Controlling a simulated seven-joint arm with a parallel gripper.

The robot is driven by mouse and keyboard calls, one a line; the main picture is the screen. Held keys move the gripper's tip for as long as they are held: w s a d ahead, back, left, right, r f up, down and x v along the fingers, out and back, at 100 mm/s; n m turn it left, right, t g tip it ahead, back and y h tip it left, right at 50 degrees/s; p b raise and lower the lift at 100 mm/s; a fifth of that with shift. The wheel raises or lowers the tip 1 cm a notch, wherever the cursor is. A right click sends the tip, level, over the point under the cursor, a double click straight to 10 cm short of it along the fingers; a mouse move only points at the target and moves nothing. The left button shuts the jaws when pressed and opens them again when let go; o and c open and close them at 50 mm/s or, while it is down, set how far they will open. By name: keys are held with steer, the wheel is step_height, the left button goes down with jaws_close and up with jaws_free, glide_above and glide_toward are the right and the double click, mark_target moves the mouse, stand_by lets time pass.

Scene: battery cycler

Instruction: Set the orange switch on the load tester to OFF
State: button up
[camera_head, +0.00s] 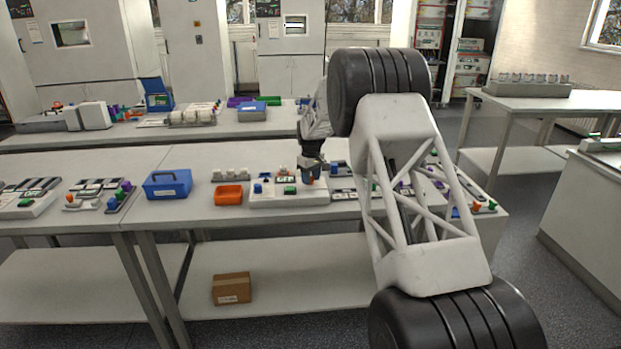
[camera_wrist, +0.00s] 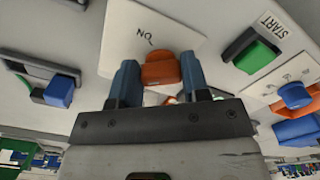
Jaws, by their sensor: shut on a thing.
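The orange switch (camera_wrist: 160,69) stands on a white plate (camera_wrist: 125,35) of the load tester, between the two fingers of my gripper (camera_wrist: 158,80) in the wrist view. My gripper is shut on the switch. The label ON shows upside down on the plate, just beyond the switch. Any OFF label is hidden behind the gripper. In the head view my gripper (camera_head: 310,170) reaches down over the right part of the white load tester (camera_head: 270,200). There the switch is small and partly covered by the fingers.
A green button (camera_wrist: 258,56) marked START and a blue knob (camera_wrist: 294,95) lie right of the gripper in the wrist view. A blue block-shaped control (camera_wrist: 60,91) lies left. In the head view an orange bin (camera_head: 228,195) and a blue box (camera_head: 168,184) stand left of the tester.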

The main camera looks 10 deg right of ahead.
steer(key=shift+n, duration=0.5)
steer(key=o, duration=0.9)
steer(key=shift+r, duration=3.9)
